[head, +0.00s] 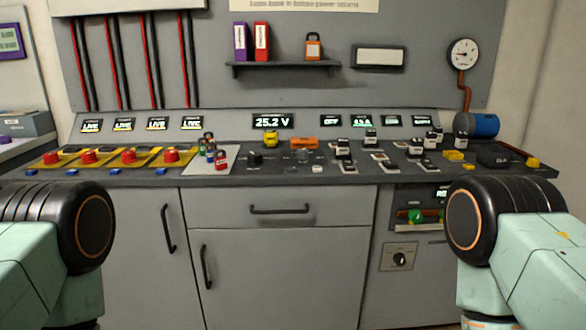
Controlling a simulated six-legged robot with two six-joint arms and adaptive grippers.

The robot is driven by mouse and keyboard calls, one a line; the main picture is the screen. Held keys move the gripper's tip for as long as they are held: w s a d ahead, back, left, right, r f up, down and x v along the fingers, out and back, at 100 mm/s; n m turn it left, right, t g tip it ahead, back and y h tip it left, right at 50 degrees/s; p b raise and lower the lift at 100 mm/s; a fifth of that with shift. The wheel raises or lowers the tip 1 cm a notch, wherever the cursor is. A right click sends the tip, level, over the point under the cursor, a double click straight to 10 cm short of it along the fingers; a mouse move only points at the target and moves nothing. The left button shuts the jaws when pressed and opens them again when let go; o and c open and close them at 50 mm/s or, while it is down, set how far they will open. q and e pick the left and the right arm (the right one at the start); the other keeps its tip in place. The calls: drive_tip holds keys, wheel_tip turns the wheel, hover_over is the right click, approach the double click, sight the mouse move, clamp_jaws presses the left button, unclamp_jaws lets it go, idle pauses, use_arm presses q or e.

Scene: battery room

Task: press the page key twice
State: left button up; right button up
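The page key cannot be made out for certain, because the key labels are too small to read. A small pale key (317,169) sits at the front of the grey console (290,180), below and right of the display (272,122) that reads 25.2 V. A black knob (255,158) stands to its left on the console top. My two arms show only as thick links at the lower left and lower right, well in front of the console. Neither gripper is in view.
Red knobs on yellow plates (129,156) line the console's left. Small padlocks (209,147) stand beside them. An orange device (304,143) and several black-and-white switches (344,149) fill the middle and right. Drawer and door handles (280,210) stick out below the edge.

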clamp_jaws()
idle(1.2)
